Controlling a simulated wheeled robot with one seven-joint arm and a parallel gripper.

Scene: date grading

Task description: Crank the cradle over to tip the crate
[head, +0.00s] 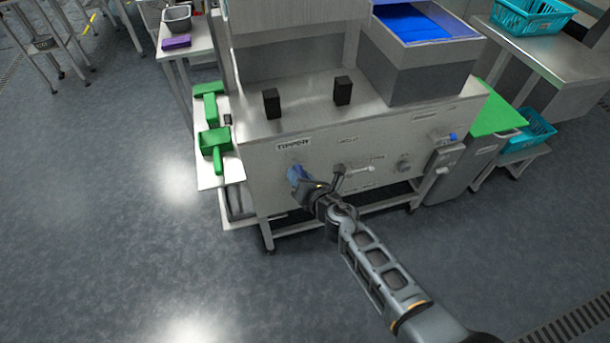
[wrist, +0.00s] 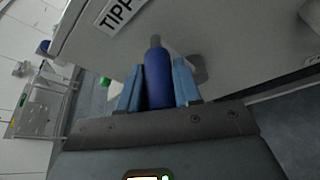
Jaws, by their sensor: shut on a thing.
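My gripper (head: 299,177) is at the left part of a steel machine's front panel (head: 262,172). In the wrist view its two light-blue fingers are shut on a dark blue cylindrical crank handle (wrist: 158,80), one on each side. The handle's grey end shows beyond the fingers. A label (wrist: 117,14) starting "TIPP" is on the panel above the handle. The rest of the crank is hidden by my gripper in the head view. I cannot make out the crate or the cradle with certainty.
Two black blocks (head: 271,102) stand on the machine top. Green scoops (head: 215,142) lie on a left shelf. The floor (head: 130,250) at left is clear.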

